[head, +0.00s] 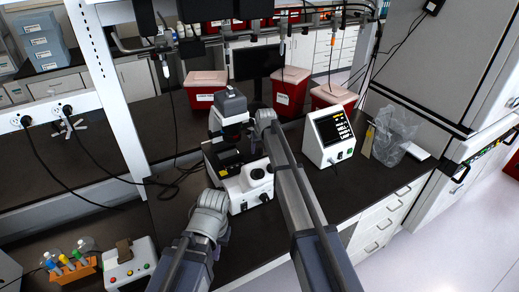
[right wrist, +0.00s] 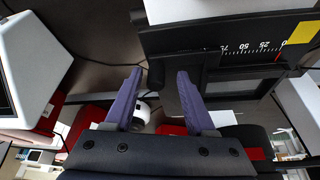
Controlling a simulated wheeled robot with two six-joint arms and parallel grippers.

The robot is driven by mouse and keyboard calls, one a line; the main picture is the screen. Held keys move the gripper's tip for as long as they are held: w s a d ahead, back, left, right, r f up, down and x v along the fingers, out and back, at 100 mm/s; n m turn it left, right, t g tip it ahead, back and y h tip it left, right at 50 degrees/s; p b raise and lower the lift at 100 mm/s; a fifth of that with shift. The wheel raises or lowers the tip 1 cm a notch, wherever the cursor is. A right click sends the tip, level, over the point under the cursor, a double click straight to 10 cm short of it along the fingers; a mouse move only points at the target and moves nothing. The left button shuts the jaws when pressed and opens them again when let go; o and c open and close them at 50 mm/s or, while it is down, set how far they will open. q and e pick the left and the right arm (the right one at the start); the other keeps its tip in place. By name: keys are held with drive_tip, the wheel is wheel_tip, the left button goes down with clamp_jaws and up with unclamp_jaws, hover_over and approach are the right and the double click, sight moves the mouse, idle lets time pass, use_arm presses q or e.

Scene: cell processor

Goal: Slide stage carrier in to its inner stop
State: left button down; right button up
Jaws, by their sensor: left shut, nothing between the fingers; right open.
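The white and black microscope-like machine (head: 240,185) stands on the dark bench in the head view. In the right wrist view its black stage part (right wrist: 240,88), apparently the carrier, has a small window and sits beside an upside-down scale (right wrist: 250,48) marked 75, 50, 25, 0, with a red mark near the 0. My right gripper (right wrist: 158,75) is open and empty, its two purple fingers apart. The right-hand finger is close to the black stage part; I cannot tell whether they touch.
A white monitor box (head: 331,137) stands right of the machine, with a clear bag (head: 392,135) beyond it. Red bins (head: 290,92) stand behind. A tube rack (head: 70,268) and a button box (head: 130,265) are at the lower left. Black cables lie on the bench at left.

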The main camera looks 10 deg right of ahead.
use_arm(q)
wheel_tip(320, 180, up, 7)
drive_tip(key=p, duration=0.6)
use_arm(e)
drive_tip(key=v, duration=0.7)
drive_tip(key=shift+r, duration=0.2)
use_arm(q)
drive_tip(key=shift+f, duration=0.1)
use_arm(e)
drive_tip(key=shift+s, duration=0.1)
